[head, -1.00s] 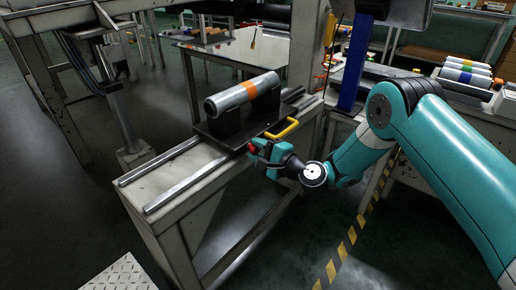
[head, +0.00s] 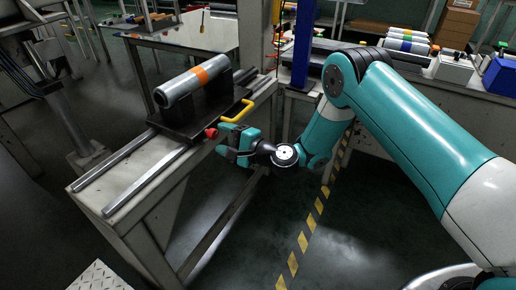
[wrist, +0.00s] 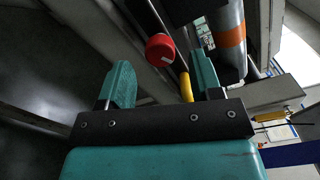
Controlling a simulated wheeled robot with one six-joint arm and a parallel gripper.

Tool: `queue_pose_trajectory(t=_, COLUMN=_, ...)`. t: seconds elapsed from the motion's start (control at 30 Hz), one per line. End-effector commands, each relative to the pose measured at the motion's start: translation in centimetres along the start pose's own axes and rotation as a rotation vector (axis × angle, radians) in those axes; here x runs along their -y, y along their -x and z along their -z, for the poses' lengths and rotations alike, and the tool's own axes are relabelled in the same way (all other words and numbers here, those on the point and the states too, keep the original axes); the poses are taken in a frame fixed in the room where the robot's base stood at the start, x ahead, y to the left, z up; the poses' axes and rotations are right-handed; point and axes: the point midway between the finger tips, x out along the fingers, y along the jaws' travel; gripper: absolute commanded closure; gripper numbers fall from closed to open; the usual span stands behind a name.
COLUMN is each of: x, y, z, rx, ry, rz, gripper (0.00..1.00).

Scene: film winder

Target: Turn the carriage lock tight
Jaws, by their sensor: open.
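The carriage lock appears to be a red knob (head: 211,132) at the front side of the black carriage (head: 182,128). In the wrist view the red knob (wrist: 160,48) is round with a pale line on its face. It lies ahead of my gripper (wrist: 161,58), in line with the gap between the fingers. The fingers are apart and nothing is gripped. In the head view my gripper (head: 224,143) is just right of and below the knob; whether a finger touches it I cannot tell.
A grey roll with an orange band (head: 195,80) rests on the carriage, above two rails (head: 146,182). A yellow handle (head: 238,111) sticks out close above my gripper and shows near the right finger in the wrist view (wrist: 186,87).

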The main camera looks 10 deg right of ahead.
Motion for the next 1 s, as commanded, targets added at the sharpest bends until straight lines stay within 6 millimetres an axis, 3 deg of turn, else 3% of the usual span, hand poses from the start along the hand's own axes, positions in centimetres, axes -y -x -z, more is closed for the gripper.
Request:
queue_pose_trajectory(t=0.13, x=-0.9, y=2.8, z=0.5, rx=-0.004, ry=-0.002, rz=0.001, gripper=0.41)
queue_pose_trajectory(t=0.6, x=-0.8, y=5.7, z=0.4, rx=-0.002, ry=0.003, rz=0.003, gripper=0.41)
queue_pose_trajectory(t=1.0, x=-0.7, y=11.7, z=0.3, rx=-0.004, ry=0.002, rz=0.003, gripper=0.41)
